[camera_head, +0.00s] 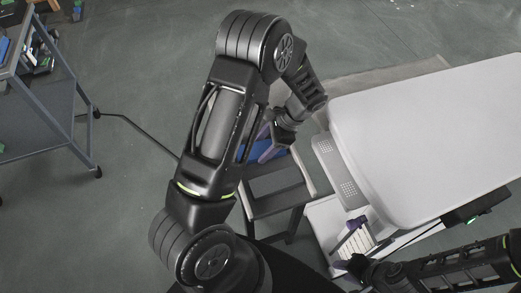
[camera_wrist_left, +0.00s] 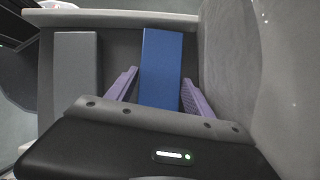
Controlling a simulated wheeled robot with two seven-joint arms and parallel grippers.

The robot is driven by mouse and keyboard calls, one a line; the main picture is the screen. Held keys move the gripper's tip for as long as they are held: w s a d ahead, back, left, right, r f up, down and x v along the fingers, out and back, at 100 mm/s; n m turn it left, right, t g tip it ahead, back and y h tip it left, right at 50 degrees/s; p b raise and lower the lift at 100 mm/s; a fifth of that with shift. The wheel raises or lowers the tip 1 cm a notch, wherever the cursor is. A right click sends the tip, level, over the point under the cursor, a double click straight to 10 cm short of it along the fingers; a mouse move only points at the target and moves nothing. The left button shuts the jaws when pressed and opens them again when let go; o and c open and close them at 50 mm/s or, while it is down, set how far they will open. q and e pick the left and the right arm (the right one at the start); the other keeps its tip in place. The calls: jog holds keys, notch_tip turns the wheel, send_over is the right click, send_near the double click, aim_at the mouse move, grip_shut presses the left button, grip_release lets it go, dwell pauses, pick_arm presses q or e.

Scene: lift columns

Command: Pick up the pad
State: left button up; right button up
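A long blue pad (camera_wrist_left: 161,66) lies in a grey holder in the left wrist view. In the head view only part of the blue pad (camera_head: 250,150) shows, behind my left arm. My left gripper (camera_wrist_left: 160,78) is open, with one purple finger on each side of the pad and a small gap on both sides. I cannot tell how deep the fingertips reach. In the head view the left gripper (camera_head: 267,147) is partly hidden by its arm. My right gripper (camera_head: 350,243) has its purple fingers apart over a white slatted piece (camera_head: 355,245) at the lower right.
A grey block (camera_wrist_left: 77,75) lies left of the pad in the left wrist view. A dark stool-like frame (camera_head: 275,190) stands below the left gripper. A large white table or bed top (camera_head: 430,130) fills the right.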

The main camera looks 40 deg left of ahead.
aim_at(263, 149)
pick_arm(q)
jog(key=c, duration=0.8)
jog(key=shift+c, duration=0.2)
jog(key=shift+s+r, duration=0.2)
jog(key=shift+r, duration=0.25)
notch_tip(263, 149, up, 6)
jog(key=shift+f+b, duration=0.1)
jog(key=shift+b, duration=0.2)
jog(key=s+d+b, duration=0.3)
jog(key=s, duration=1.5)
jog(key=shift+d+f+b, duration=0.15)
jog(key=shift+d+b, duration=0.05)
jog(key=shift+b, duration=0.2)
jog(key=shift+s+b, duration=0.4)
jog(key=shift+s, duration=0.1)
jog(key=shift+s+r, duration=0.15)
jog(key=shift+r, duration=0.15)
